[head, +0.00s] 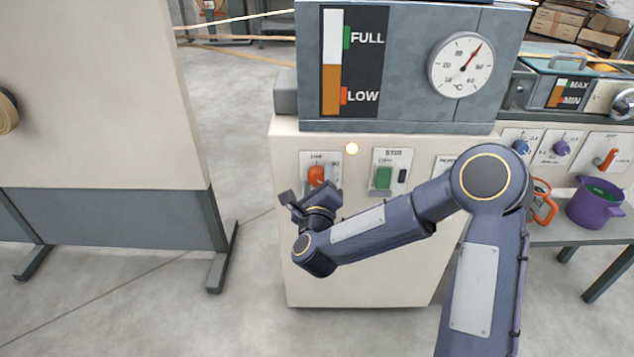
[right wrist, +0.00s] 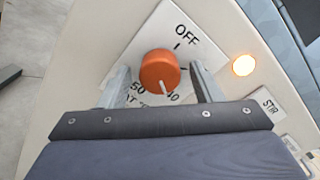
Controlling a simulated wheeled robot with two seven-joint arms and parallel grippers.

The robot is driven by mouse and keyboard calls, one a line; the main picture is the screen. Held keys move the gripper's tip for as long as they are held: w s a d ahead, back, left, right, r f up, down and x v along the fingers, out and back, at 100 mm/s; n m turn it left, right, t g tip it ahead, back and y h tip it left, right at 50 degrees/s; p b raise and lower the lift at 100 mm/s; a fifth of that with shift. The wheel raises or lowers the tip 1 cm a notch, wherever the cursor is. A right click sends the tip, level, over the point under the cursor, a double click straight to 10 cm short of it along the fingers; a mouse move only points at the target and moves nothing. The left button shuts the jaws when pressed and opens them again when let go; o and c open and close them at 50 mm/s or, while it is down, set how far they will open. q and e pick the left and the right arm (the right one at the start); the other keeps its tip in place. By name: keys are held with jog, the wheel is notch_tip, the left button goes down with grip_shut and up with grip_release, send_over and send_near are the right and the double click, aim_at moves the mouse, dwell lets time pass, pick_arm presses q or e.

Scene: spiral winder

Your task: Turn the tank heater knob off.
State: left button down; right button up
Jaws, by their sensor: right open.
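The tank heater knob is an orange round knob (head: 317,175) on a white plate at the upper left of the cream cabinet front. In the right wrist view the knob (right wrist: 160,72) has a white pointer line aimed down toward the numbers, near 40, away from the OFF mark (right wrist: 186,36). My right gripper (head: 308,195) is at the knob in the head view. In the right wrist view its two fingers (right wrist: 160,85) stand open on either side of the knob, with gaps visible. My left gripper is not in view.
A lit amber lamp (head: 352,149) sits right of the knob plate. A green STIR switch (head: 384,177) is further right. Above is the grey tank with a dial gauge (head: 461,66). A purple pot (head: 595,204) stands on the right-hand bench. Open floor lies left of the cabinet.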

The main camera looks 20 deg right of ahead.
jog(key=c, duration=1)
